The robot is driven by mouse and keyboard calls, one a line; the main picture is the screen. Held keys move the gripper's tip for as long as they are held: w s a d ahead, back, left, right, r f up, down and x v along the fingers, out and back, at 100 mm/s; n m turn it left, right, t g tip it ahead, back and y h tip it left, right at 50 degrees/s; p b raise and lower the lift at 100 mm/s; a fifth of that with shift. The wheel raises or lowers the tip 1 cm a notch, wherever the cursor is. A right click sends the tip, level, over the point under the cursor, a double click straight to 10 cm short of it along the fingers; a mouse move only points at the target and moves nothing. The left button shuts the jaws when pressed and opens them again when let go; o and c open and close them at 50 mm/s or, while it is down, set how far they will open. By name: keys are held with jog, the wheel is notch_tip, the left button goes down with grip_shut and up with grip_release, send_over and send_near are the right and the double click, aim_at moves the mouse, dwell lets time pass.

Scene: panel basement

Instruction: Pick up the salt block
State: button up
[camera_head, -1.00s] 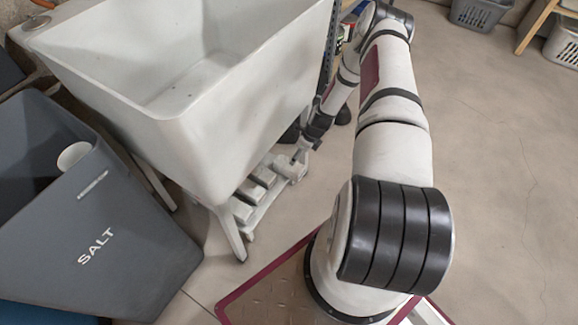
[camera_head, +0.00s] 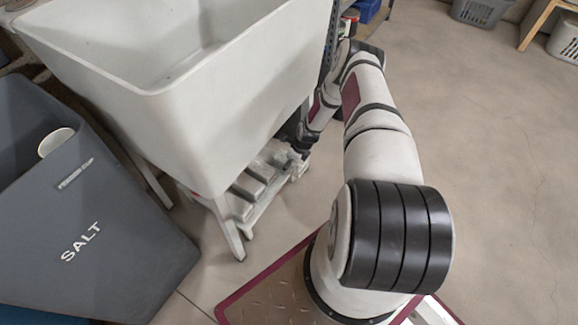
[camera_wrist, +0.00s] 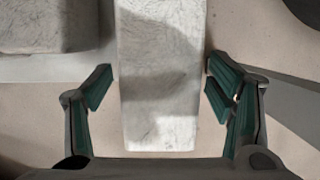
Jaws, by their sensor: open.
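A pale, whitish salt block (camera_wrist: 158,75) with a faintly scratched surface lies lengthwise in the wrist view, between the two fingers of my gripper (camera_wrist: 160,88). The gripper is open, with green-padded fingers on either side of the block and a visible gap on both sides. In the head view my gripper is by the low rack (camera_head: 250,215) under the sink, largely hidden by the sink and arm. Several pale blocks (camera_head: 248,188) lie on that rack; I cannot tell there which one is between the fingers.
A large white sink (camera_head: 215,110) on legs overhangs the rack closely. A grey bin marked SALT (camera_head: 110,245) stands at the left. Another greyish block (camera_wrist: 45,25) shows at the wrist view's upper left. Open floor (camera_head: 480,180) lies to the right.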

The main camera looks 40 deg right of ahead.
jog(key=shift+w+f, duration=0.15)
jog(key=shift+f, duration=0.3)
jog(key=shift+w+r, duration=0.1)
grip_shut()
jog(key=shift+r+p, duration=0.8)
jog(key=shift+r, duration=0.85)
jog(key=shift+s+d+r, duration=0.1)
jog(key=shift+s+r, duration=0.1)
jog(key=shift+s, duration=0.1)
jog(key=s+d+p, duration=0.2)
jog(key=s+d, duration=0.1)
jog(key=s, duration=0.5)
jog(key=s+d+p, duration=0.2)
jog(key=s+d, duration=0.1)
jog(key=s, duration=0.5)
jog(key=shift+s+f, duration=0.15)
jog(key=shift+s, duration=0.05)
